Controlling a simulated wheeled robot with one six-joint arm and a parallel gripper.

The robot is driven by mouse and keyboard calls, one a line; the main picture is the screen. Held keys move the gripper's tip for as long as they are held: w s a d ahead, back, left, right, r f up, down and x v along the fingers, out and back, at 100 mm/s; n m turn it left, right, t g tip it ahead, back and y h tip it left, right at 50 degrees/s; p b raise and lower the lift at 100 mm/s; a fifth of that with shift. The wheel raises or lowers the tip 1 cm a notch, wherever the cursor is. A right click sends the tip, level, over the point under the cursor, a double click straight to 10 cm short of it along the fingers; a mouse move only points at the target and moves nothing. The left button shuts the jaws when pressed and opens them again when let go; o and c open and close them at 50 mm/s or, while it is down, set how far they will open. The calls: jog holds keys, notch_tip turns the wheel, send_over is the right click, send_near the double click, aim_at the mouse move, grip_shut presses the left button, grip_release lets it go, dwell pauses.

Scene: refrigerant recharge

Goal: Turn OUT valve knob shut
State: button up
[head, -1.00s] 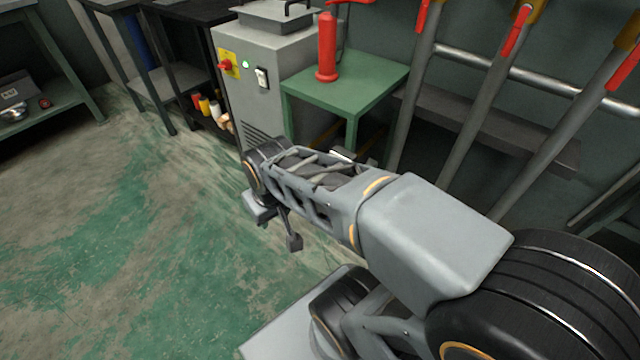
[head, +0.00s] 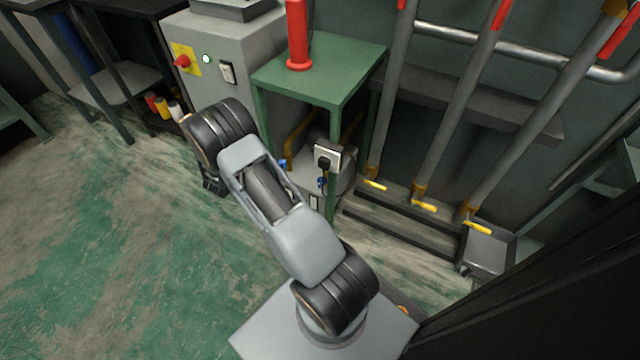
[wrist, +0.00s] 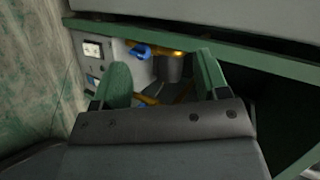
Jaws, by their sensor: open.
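A blue knob (wrist: 140,51) shows in the wrist view on a grey unit under the green table, beside a dark cylinder with a brass top. A second blue part (wrist: 92,80) lies lower left. In the head view, two blue knobs show under the table, one at the left (head: 283,164) and one at the right (head: 321,183). I cannot read which is the OUT valve. My gripper (wrist: 163,72) is open and empty, its two fingers pointing towards the unit; the first knob appears between and beyond the fingertips, apart from them. My arm hides part of the unit in the head view.
The green table (head: 335,68) stands over the unit and carries a red cylinder (head: 298,35). A grey cabinet (head: 235,40) with a red switch is left of it. Grey pipes with yellow handles (head: 425,206) rise at the right. The floor (head: 90,240) at left is clear.

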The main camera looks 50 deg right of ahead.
jog(key=s+d+f+m+g+h, duration=0.4)
jog(key=s+f+m, duration=0.15)
jog(key=f, duration=0.25)
jog(key=m+g+h, duration=0.3)
jog(key=m+g, duration=0.2)
jog(key=g, duration=0.1)
send_near(320, 182)
notch_tip(320, 182, down, 2)
jog(key=w+a, duration=0.2)
jog(key=shift+h, duration=0.3)
jog(key=shift+s+d+f+b, duration=0.15)
jog(key=shift+s+d+b, duration=0.4)
jog(key=shift+d, duration=1.6)
jog(key=shift+s+d+f+b, duration=0.25)
jog(key=shift+d+b, duration=0.55)
jog(key=shift+d, duration=1.35)
jog(key=shift+s+d+f+b, duration=0.1)
jog(key=shift+s+d+b, duration=0.5)
jog(key=shift+d, duration=1.5)
jog(key=shift+w, duration=0.1)
jog(key=c, duration=0.9)
jog(key=shift+f+n+b, duration=0.1)
jog(key=shift+n+b, duration=0.25)
jog(key=shift+b, duration=0.1)
jog(key=o, duration=0.9)
